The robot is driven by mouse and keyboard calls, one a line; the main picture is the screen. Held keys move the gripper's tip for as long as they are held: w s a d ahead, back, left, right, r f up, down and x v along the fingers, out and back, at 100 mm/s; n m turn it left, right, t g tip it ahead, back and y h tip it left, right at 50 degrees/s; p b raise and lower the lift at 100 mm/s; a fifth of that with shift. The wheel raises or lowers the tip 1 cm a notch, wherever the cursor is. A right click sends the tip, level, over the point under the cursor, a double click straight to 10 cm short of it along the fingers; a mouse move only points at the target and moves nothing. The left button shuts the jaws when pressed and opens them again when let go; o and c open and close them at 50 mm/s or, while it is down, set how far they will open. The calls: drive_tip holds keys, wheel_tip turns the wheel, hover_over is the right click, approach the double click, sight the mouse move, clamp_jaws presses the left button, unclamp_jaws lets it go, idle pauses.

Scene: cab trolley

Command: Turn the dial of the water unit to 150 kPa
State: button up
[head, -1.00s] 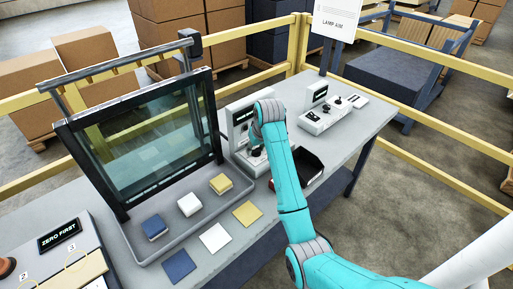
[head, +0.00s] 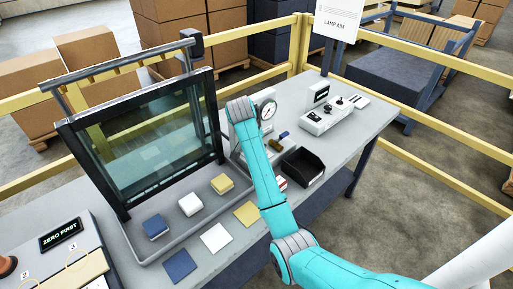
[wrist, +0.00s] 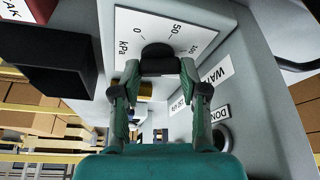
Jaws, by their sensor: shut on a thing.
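In the wrist view, the dial (wrist: 157,52) is a dark round knob on a white scale plate (wrist: 128,22) marked "kPa", with 0 and 50 readable and a further number partly cut or unclear. My gripper (wrist: 160,70) is shut on the dial, one finger on each side. Its pointer mark is hidden, so I cannot tell the setting. In the head view, the water unit (head: 240,128) is mostly behind my arm. A round white gauge (head: 267,110) shows on it; its reading is too small to tell. My gripper is hidden there.
A black open bin (head: 303,167) stands right of the unit. A brass and blue valve (head: 281,137) is between them. A "DONE"-like label (wrist: 219,112) sits by a round button (wrist: 222,136). A glass-fronted frame (head: 145,135) stands left.

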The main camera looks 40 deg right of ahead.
drive_tip(key=m+g, duration=0.2)
drive_tip(key=m, duration=0.3)
drive_tip(key=shift+w+m, duration=0.1)
drive_tip(key=shift+m, duration=0.3)
idle(0.4)
drive_tip(key=o, duration=1.1)
drive_tip(key=shift+o, duration=0.2)
